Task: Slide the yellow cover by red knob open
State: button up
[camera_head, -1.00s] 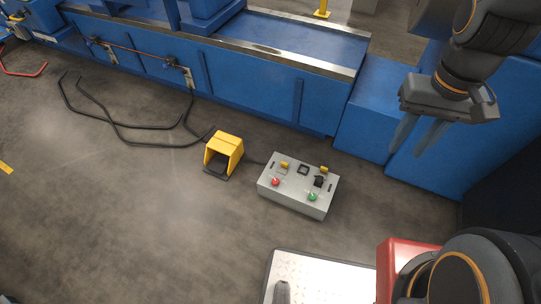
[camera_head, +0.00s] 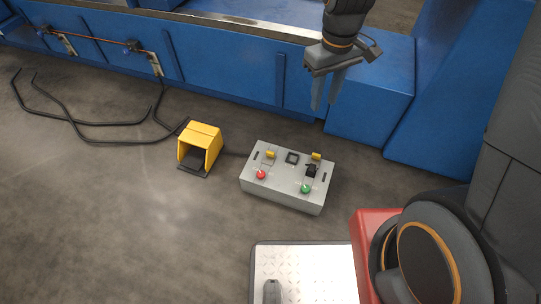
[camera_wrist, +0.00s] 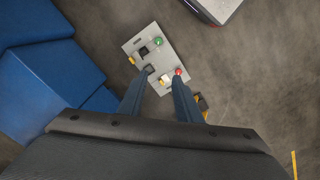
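A pale grey control box (camera_head: 283,193) lies on the floor in the head view. Its top carries a red knob (camera_head: 261,174) at left and a green knob (camera_head: 305,188) at right. A small yellow cover (camera_head: 270,154) sits just behind the red knob. A second yellow cover (camera_head: 316,156) is on the green knob's side, by a black switch. My gripper (camera_head: 325,104) is above and behind the box, fingers pointing down, apart and empty. In the wrist view the box (camera_wrist: 167,47) and red knob (camera_wrist: 179,72) appear beyond my open fingers (camera_wrist: 162,74); the nearby yellow cover is partly hidden.
A yellow foot pedal (camera_head: 201,145) stands left of the box, with black cables on the floor. Blue machine housing (camera_head: 225,65) runs behind, and a blue block (camera_head: 370,90) stands beside my gripper.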

jog(key=w+a+f+n+b, duration=0.25)
jog(key=w+f+b, duration=0.3)
jog(key=f, duration=0.55)
jog(key=w+a+f+n+b, duration=0.2)
jog(key=w+a+f+b, duration=0.25)
jog(key=f+b, duration=0.4)
jog(key=n+b, duration=0.4)
jog(key=b, duration=0.6)
send_over(270, 152)
notch_tip(270, 152, down, 21)
jog(key=shift+d+f, duration=0.1)
jog(key=shift+f+b, duration=1.9)
jog(key=shift+f, duration=2.05)
jog(key=shift+c, duration=0.2)
grip_shut()
